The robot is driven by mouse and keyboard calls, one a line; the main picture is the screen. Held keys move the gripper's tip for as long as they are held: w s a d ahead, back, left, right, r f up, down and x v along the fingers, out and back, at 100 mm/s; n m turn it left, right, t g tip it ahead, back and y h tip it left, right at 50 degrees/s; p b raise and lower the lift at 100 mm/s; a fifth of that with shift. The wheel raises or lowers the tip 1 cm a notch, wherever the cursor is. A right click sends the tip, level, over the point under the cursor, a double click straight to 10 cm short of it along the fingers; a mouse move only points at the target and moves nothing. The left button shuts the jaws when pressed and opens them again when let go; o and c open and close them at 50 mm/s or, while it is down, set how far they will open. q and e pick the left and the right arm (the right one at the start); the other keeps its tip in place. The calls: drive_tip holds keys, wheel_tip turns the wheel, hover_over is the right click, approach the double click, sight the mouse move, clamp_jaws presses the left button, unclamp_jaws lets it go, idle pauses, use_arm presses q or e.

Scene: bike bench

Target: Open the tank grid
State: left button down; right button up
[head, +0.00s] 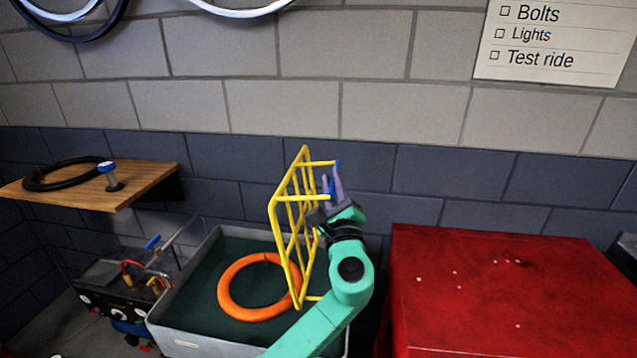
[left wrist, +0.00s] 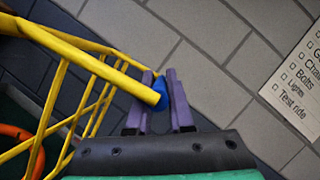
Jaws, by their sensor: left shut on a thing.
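The yellow tank grid (head: 284,250) stands raised, nearly upright, along the right side of the grey tank (head: 190,341). My left gripper (head: 334,178) is shut on the blue-tipped end of a yellow bar at the grid's upper right. In the left wrist view the purple fingers (left wrist: 160,78) close around the blue tip (left wrist: 161,92), and the grid's bars (left wrist: 100,68) run off to the left. The tank's dark green inside is uncovered, with an orange ring (head: 228,300) in it. My right gripper is not in view.
A red cabinet top (head: 480,290) stands close to the right. A wooden shelf (head: 135,183) with a black ring and a blue-topped item is at left, above a box of tools (head: 115,295). The block wall is behind. A checklist (head: 555,45) hangs upper right.

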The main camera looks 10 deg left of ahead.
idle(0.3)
use_arm(q)
drive_tip(key=c, duration=0.8)
unclamp_jaws()
drive_tip(key=shift+f, duration=0.1)
drive_tip(key=shift+s+d+f, duration=0.15)
drive_tip(key=shift+s, duration=0.05)
drive_tip(key=b+v, duration=0.5)
drive_tip(key=v, duration=0.9)
drive_tip(key=shift+s, duration=0.1)
